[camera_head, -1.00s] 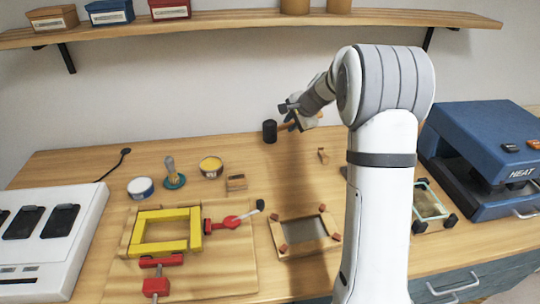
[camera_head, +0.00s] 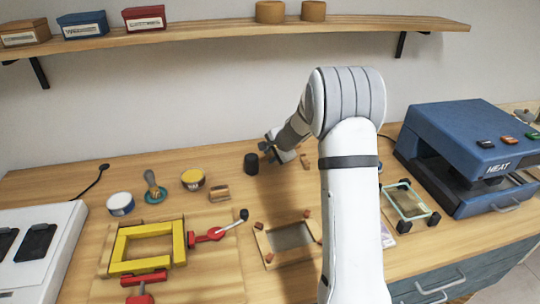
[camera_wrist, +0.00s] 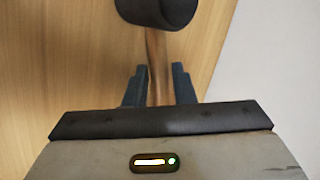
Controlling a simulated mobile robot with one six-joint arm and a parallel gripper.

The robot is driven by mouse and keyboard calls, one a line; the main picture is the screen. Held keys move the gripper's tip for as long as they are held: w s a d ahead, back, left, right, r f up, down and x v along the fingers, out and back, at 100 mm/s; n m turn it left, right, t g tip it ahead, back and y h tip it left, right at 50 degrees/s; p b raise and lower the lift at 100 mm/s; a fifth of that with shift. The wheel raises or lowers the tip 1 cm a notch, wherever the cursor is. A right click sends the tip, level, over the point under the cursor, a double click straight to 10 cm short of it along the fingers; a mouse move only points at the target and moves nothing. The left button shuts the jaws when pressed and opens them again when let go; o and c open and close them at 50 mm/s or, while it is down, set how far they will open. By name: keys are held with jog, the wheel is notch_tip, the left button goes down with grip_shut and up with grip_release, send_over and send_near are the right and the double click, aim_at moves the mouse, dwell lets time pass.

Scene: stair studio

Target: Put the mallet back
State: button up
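The mallet has a black cylindrical head (camera_head: 252,164) and a thin wooden handle, mostly hidden by my gripper in the head view. In the wrist view its head (camera_wrist: 158,10) is at the top edge and its handle (camera_wrist: 156,50) runs down between my fingers. My gripper (camera_head: 272,148) is at the back of the workbench, and its dark fingers (camera_wrist: 158,85) lie on both sides of the handle, seemingly shut on it. The mallet head is low over the wooden bench top or touching it; I cannot tell which.
A small wooden piece (camera_head: 305,161) is just right of my gripper. A wooden block (camera_head: 219,193), yellow tub (camera_head: 193,180), teal-based tool (camera_head: 154,187) and white tub (camera_head: 120,204) stand left. A yellow frame (camera_head: 146,247) is in front, a blue heat press (camera_head: 467,150) right, a shelf (camera_head: 225,30) above.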

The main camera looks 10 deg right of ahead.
jog(key=o, duration=0.4)
jog(key=shift+c, duration=0.2)
jog(key=v, duration=1.1)
jog(key=s+a+r+n+g, duration=0.1)
jog(key=s+a+r+n, duration=0.2)
jog(key=s, duration=0.6)
jog(key=s+a+r+n+g, duration=0.1)
jog(key=s+a+r+n, duration=0.2)
jog(key=s, duration=0.6)
jog(key=s+f+n+g+h, duration=0.2)
jog(key=s+n, duration=0.5)
jog(key=s, duration=1)
jog(key=shift+f+h, duration=0.45)
jog(key=shift+h, duration=0.15)
jog(key=shift+s, duration=0.1)
